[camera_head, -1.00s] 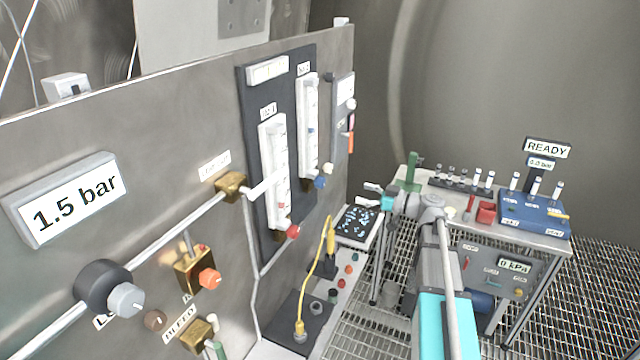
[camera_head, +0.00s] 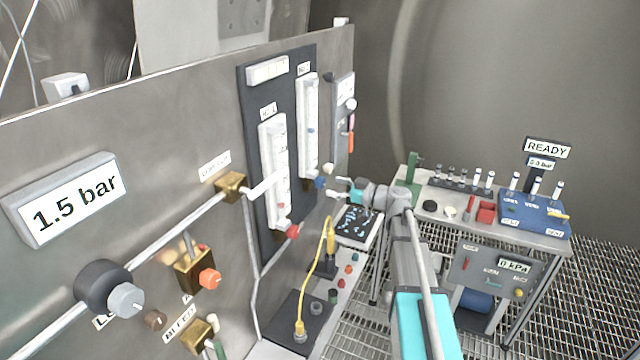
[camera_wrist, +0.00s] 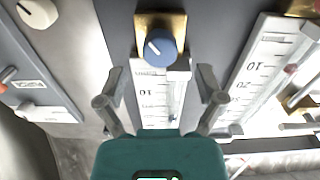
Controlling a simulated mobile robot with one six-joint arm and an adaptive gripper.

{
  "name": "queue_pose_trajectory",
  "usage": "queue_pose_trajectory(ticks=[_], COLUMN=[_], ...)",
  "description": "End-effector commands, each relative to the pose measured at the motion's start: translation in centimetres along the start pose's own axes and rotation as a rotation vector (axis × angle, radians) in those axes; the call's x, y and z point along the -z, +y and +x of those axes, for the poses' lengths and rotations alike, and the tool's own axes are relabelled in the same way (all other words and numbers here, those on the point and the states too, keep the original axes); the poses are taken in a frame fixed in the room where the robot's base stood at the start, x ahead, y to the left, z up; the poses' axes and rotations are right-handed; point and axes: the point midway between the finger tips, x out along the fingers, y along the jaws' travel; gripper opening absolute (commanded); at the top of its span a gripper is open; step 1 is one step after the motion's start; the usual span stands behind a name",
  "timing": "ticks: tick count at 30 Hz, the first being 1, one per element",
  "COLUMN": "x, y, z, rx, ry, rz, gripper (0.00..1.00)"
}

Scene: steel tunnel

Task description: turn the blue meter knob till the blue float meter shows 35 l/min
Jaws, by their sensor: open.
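The blue meter knob (camera_head: 319,183) sits at the foot of the right-hand white float meter (camera_head: 308,125) on the dark panel plate. A small blue float shows in the tube, but its exact reading is too small to tell. In the wrist view the blue knob (camera_wrist: 161,47), with a white pointer line, is on a brass block, and the meter scale (camera_wrist: 155,100) runs below it in the picture. My gripper (camera_wrist: 158,80) is open, with its fingers on either side of the knob's line and apart from it. In the head view my gripper (camera_head: 337,189) is just right of the knob.
The red-knob (camera_head: 291,231) meter (camera_head: 274,165) stands left of the blue one. A yellow cable (camera_head: 322,262) rises below. A table (camera_head: 465,225) with tubes and a blue device (camera_head: 533,213) stands right.

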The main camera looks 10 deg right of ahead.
Motion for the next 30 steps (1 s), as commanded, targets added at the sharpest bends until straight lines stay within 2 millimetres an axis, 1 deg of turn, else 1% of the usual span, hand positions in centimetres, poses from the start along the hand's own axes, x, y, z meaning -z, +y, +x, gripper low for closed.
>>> queue_pose_trajectory(ticks=[1, 3, 9, 15, 24, 26, 30], x=[0.0, 0.0, 0.0, 0.0, 0.0, 0.0, 0.0], y=[0.1, 0.1, 0.1, 0.0, 0.0, 0.0, 0.0], z=[0.9, 1.9, 4.0, 4.9, 5.0, 5.0, 5.0], rx=[0.002, 0.001, 0.001, 0.0, -0.001, 0.0, 0.0], ry=[0.0, 0.0, 0.0, 0.0, 0.0, 0.0, 0.0], rz=[0.0, 0.0, 0.0, 0.0, 0.0, 0.0, 0.0], gripper=[0.87, 0.87, 0.87, 0.87, 0.87, 0.78, 0.52])
